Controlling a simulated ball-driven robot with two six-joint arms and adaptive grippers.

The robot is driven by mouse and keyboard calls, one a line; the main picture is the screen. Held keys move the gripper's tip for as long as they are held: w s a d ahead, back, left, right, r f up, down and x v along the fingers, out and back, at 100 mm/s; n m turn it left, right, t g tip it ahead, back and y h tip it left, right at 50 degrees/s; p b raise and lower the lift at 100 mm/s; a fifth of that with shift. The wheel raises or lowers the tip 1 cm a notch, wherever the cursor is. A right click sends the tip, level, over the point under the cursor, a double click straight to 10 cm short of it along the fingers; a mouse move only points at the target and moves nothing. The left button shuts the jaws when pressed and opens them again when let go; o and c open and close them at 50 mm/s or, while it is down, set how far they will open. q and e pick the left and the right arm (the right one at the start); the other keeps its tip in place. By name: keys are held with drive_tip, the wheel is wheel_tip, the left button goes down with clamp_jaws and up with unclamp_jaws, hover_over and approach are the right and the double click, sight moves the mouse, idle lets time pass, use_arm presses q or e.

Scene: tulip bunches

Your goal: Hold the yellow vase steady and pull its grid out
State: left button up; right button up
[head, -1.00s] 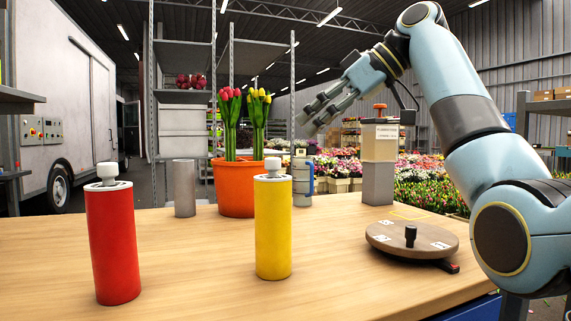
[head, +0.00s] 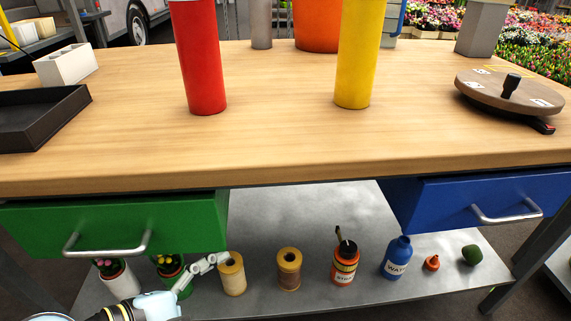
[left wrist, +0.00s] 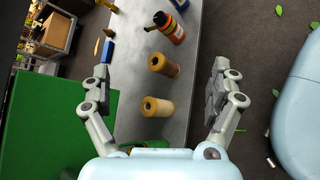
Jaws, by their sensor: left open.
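The yellow vase (head: 360,55) stands upright on the wooden table, right of the red vase (head: 201,60). The top of the yellow vase is cut off by the upper edge of the head view, so its grid is hidden now. My left gripper (head: 207,266) is low in front of the green drawer, below the tabletop and well away from the vase. In the left wrist view my left gripper (left wrist: 160,78) is open and empty, its fingers spread wide. My right gripper is out of view.
The table edge and green drawer (head: 120,228) lie above my left gripper. The lower shelf (head: 330,205) carries spools (head: 289,268) and bottles (head: 397,257). A turntable (head: 510,90) stands right, a black tray (head: 40,118) left. The tabletop before the vases is clear.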

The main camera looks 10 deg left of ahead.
use_arm(q)
drive_tip(key=d+r+n+t+h, duration=0.1)
drive_tip(key=d+r+n+h, duration=0.15)
drive_tip(key=r, duration=0.95)
drive_tip(key=d+r+n+t+h, duration=0.2)
drive_tip(key=d+r+h, duration=0.1)
drive_tip(key=r, duration=0.8)
drive_tip(key=shift+g+h, duration=0.75)
drive_tip(key=shift+g, duration=0.05)
drive_tip(key=w, duration=1.6)
drive_tip(key=shift+w+d, duration=0.3)
approach(361, 30)
drive_tip(key=w, duration=0.4)
drive_tip(key=shift+n+g, duration=0.4)
drive_tip(key=shift+n, duration=0.05)
drive_tip(key=x, duration=0.9)
drive_tip(key=shift+w+d, duration=0.25)
drive_tip(key=shift+d, duration=0.1)
drive_tip(key=shift+f, duration=0.1)
drive_tip(key=c, duration=1.5)
